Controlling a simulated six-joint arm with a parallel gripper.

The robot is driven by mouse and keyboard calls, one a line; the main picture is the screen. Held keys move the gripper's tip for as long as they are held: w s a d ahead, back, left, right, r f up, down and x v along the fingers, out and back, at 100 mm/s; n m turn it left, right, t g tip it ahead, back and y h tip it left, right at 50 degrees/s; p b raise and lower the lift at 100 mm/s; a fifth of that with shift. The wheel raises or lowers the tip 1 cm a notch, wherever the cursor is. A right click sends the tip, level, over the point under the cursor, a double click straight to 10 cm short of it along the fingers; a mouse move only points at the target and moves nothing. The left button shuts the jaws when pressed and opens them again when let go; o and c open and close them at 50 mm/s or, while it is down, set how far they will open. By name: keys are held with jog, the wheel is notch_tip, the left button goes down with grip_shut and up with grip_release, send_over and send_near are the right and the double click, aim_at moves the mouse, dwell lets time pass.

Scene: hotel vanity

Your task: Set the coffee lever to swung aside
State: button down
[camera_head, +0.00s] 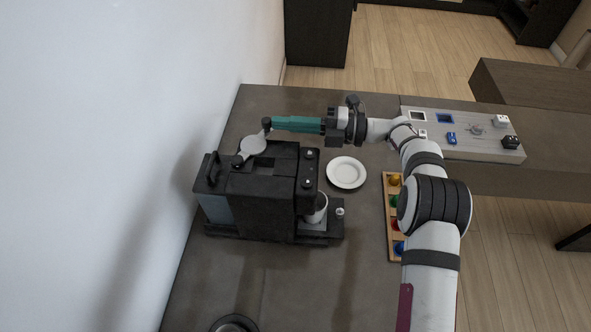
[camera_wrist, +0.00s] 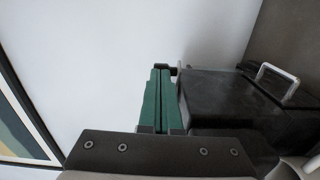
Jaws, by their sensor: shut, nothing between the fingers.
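The black coffee machine (camera_head: 268,205) stands on the grey counter. A light grey disc-shaped lever (camera_head: 253,146) lies at its top back edge, with a dark knob (camera_head: 267,124) at its far end. My gripper (camera_head: 275,124) is shut and empty; its green fingers extend left, with the tips right beside the knob. I cannot tell whether they touch it. In the wrist view, the shut fingers (camera_wrist: 160,75) point toward the wall, beside the machine's black body (camera_wrist: 215,100). A small dark piece shows at their tips; the disc is not clearly seen there.
A white cup (camera_head: 318,208) stands under the machine's spout. A white plate (camera_head: 346,173), a wooden tray with colored knobs (camera_head: 388,225) and a grey panel (camera_head: 465,145) lie to the right. The white wall (camera_head: 120,150) is close on the left. The front counter is mostly clear.

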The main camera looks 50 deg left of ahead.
jog(key=shift+s+a, duration=0.15)
jog(key=shift+a, duration=0.8)
jog(key=shift+s+a, duration=0.15)
jog(key=shift+a, duration=0.75)
jog(key=shift+s+a, duration=0.1)
jog(key=shift+s, duration=0.05)
jog(key=w+d+r+n+t+h, duration=0.1)
jog(key=w+d+r+n+t, duration=0.15)
jog(key=w+d, duration=0.4)
jog(key=w+d+r+n+t+h, duration=0.1)
jog(key=w+d+r+n+t, duration=0.2)
jog(key=d, duration=0.6)
jog(key=s+d+r+n+t+h, duration=0.1)
jog(key=s+d+n+h, duration=0.15)
jog(key=d, duration=0.45)
jog(key=s+d+r+n+t+h, duration=0.1)
jog(key=s+d+r+n+t, duration=0.15)
jog(key=d, duration=0.35)
jog(key=s+d+f+n+t+h, duration=0.1)
jog(key=s+d+f+n, duration=0.3)
jog(key=d, duration=0.7)
jog(key=s+d+f+n+t+h, duration=0.2)
jog(key=s+d+f+n+h, duration=0.2)
jog(key=s+d+n, duration=0.3)
jog(key=s+d, duration=0.4)
jog(key=s, duration=0.1)
jog(key=shift+s+f+n+h, duration=0.35)
jog(key=shift+s+f, duration=0.05)
